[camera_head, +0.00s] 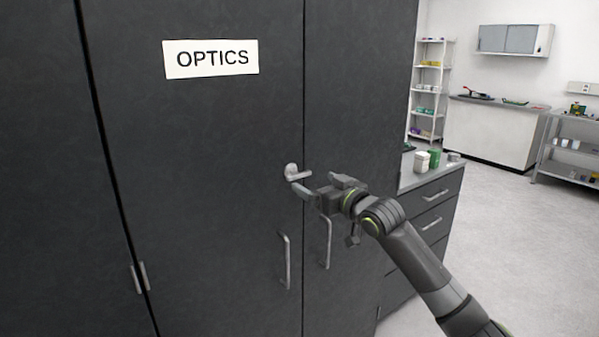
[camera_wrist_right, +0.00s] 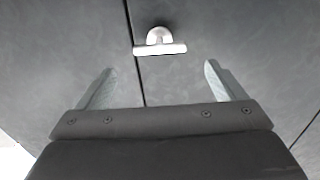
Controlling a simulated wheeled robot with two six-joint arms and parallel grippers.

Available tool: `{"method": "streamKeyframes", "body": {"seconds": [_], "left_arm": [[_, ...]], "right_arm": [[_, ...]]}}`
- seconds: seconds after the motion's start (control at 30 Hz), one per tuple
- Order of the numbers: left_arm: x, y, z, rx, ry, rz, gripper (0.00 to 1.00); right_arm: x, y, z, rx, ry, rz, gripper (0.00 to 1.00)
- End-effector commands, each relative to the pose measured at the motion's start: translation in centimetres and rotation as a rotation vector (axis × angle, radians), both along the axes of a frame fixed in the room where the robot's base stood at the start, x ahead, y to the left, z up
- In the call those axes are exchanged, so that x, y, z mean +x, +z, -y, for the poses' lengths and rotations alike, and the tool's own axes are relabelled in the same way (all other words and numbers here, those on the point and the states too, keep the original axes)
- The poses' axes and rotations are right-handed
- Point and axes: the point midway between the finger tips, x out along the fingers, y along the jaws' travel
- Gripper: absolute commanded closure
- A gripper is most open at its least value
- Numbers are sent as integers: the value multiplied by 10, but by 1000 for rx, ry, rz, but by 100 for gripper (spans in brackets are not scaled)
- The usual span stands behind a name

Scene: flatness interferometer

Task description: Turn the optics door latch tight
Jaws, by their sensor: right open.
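The optics door (camera_head: 200,150) is a dark grey cabinet door with a white OPTICS label (camera_head: 211,59), and it looks closed. The latch (camera_head: 295,173) is a small silver lever near the door's right edge, beside the seam. Its lever points to the right, roughly level. In the right wrist view the latch (camera_wrist_right: 160,44) lies ahead of and between the fingers, apart from both. My right gripper (camera_head: 318,189) is open and empty, just right of and slightly below the latch; it also shows in the right wrist view (camera_wrist_right: 160,85). My left gripper is not in view.
Two vertical bar handles (camera_head: 287,262) (camera_head: 326,243) sit below the latch on either side of the seam. A drawer unit (camera_head: 425,215) with small containers (camera_head: 428,160) on top stands to the right. Open floor (camera_head: 530,240) lies farther right.

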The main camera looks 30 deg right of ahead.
Motion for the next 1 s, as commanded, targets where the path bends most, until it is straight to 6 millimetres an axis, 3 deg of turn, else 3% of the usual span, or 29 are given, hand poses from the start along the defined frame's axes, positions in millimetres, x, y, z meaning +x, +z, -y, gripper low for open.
{"method": "streamKeyframes", "body": {"seconds": [0.3, 0.5, 1.0], "left_arm": [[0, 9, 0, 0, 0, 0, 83], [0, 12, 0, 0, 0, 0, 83], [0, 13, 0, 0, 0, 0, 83]], "right_arm": [[51, 2, -8, 4, 0, -1, 10], [71, 1, -10, 1, -1, 0, 10], [80, 0, -12, -1, -1, 0, 13]]}}
